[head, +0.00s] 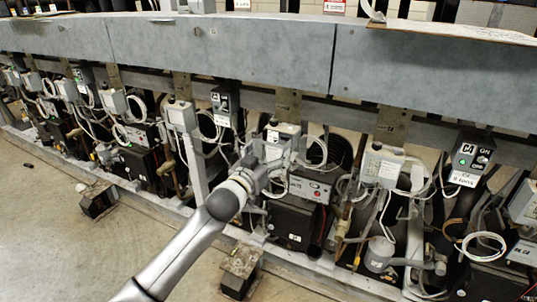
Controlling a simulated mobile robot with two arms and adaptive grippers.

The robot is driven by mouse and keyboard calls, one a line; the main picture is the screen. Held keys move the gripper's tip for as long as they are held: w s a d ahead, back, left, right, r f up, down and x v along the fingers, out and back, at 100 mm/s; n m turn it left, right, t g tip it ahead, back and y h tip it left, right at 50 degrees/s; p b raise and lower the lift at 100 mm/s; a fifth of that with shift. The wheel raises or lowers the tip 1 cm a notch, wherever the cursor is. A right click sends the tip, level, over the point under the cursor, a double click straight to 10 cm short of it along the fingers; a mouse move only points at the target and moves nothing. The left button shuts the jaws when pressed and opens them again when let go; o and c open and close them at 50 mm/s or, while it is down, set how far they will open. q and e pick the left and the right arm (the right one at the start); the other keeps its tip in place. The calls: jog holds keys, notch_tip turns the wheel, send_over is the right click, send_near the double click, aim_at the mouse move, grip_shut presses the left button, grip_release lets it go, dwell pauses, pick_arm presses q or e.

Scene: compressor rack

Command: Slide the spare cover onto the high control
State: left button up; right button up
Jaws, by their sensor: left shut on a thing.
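My left gripper (283,157) is in the middle of the head view, at the end of my arm reaching up from the bottom. It is shut on a light grey box-shaped piece, which looks like the spare cover (284,132). The cover is in front of the rack, below the long grey panel. The control behind it is hidden or cannot be told apart from it, so I cannot tell whether the cover is around the control or in front of it. My right gripper is not in view.
Similar light grey boxes (383,166) hang along the rack, with loose white cables (481,246) around them. A black switch box marked C4 (470,160) is at the right. Black compressors (294,222) stand below. Open concrete floor (50,245) lies at the lower left.

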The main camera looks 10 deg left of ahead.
aim_at(280, 142)
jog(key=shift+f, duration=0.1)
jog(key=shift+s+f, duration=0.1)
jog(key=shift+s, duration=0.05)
pick_arm(q)
jog(key=shift+w+d, duration=0.1)
jog(key=shift+w, duration=0.1)
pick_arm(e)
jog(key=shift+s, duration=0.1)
pick_arm(q)
jog(key=shift+w+d, duration=0.1)
jog(key=shift+w, duration=0.3)
jog(key=shift+w+d, duration=0.25)
jog(key=shift+w, duration=0.45)
jog(key=shift+w+d+b, duration=0.15)
jog(key=shift+w+b, duration=0.15)
jog(key=shift+w, duration=0.25)
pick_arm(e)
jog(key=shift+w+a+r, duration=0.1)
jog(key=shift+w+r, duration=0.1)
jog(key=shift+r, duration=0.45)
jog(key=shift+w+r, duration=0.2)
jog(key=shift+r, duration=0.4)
pick_arm(q)
jog(key=shift+w, duration=0.15)
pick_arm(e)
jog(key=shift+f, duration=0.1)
